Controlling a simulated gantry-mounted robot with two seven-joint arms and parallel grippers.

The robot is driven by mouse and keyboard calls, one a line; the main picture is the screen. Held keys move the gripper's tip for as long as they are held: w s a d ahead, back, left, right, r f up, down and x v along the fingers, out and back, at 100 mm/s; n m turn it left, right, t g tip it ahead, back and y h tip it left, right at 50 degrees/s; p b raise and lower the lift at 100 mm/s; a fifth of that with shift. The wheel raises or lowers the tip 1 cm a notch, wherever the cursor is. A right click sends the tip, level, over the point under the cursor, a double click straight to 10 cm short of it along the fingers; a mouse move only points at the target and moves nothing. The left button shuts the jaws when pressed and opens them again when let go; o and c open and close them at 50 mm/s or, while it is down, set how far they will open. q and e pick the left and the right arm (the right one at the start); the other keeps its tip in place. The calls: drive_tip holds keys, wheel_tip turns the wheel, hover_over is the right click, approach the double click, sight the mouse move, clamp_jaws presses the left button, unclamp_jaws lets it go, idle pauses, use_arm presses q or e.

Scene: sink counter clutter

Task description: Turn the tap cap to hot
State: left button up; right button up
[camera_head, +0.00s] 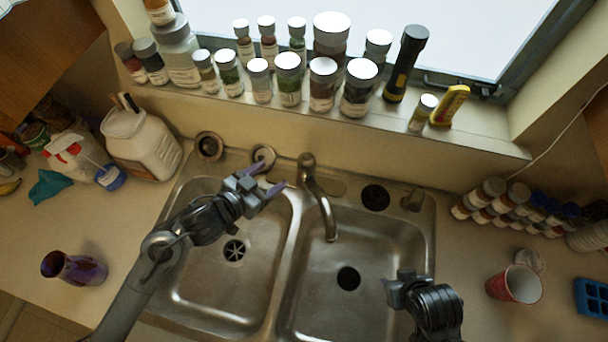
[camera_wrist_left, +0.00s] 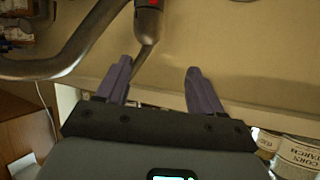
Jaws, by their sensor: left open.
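The metal tap (camera_head: 308,170) stands at the back of the sink, between the two basins, with its spout curving forward over the right basin. In the left wrist view the tap cap (camera_wrist_left: 148,18) shows at the top with a red mark, and a thin lever runs from it toward the space between my fingers. My left gripper (camera_head: 269,179) is open and empty, over the back of the left basin, left of the tap. Its two purple fingers (camera_wrist_left: 160,66) are spread in the wrist view; contact with the lever cannot be told. My right gripper (camera_head: 391,287) is over the right basin's front right; its fingers are unclear.
Several jars (camera_head: 288,82) and a black flashlight (camera_head: 405,65) line the sill behind the tap. A white jug (camera_head: 140,140) stands left of the sink. A purple cup (camera_head: 78,268) is at front left, a red cup (camera_head: 515,285) at right. Both basins (camera_head: 230,290) look empty.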

sight(299, 165)
use_arm(q)
drive_tip(key=w+d+f+m+g+h+b, duration=0.1)
drive_tip(key=w+d+f, duration=0.1)
drive_tip(key=w+d+f+g+h+b, duration=0.1)
drive_tip(key=w+d+f, duration=0.1)
drive_tip(key=w+d, duration=0.1)
drive_tip(key=w+d+f+m+h+b, duration=0.1)
drive_tip(key=w+d+f, duration=0.2)
drive_tip(key=shift+d+m+g, duration=0.1)
drive_tip(key=shift+m+g, duration=0.2)
drive_tip(key=shift+g, duration=0.1)
use_arm(e)
wheel_tip(299, 165, down, 5)
drive_tip(key=shift+r, duration=0.1)
drive_tip(key=shift+a, duration=0.1)
use_arm(q)
drive_tip(key=c, duration=0.8)
